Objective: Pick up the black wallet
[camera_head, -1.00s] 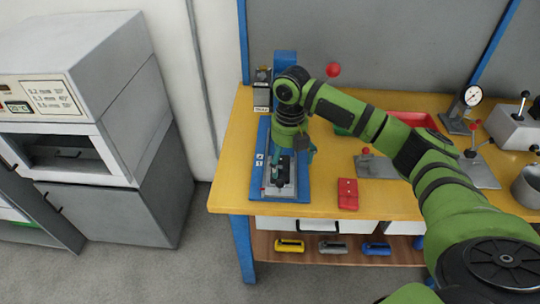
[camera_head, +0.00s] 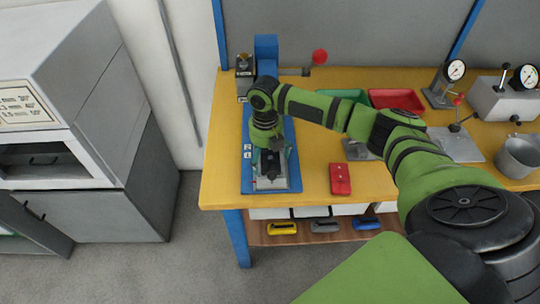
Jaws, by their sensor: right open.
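My right gripper (camera_head: 270,168) points down over the grey metal plate of a blue-based fixture (camera_head: 247,172) at the table's left end. It is open. A dark shape lies at its fingertips, but I cannot tell whether that is the black wallet or part of the gripper. No black wallet shows clearly elsewhere on the table. My left gripper is not in view.
A red block (camera_head: 340,179) lies right of the fixture on the yellow table (camera_head: 308,165). Behind are a green tray (camera_head: 345,95), a red tray (camera_head: 398,98) and a dial gauge (camera_head: 455,70). A grey cabinet (camera_head: 95,190) stands left, across a floor gap.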

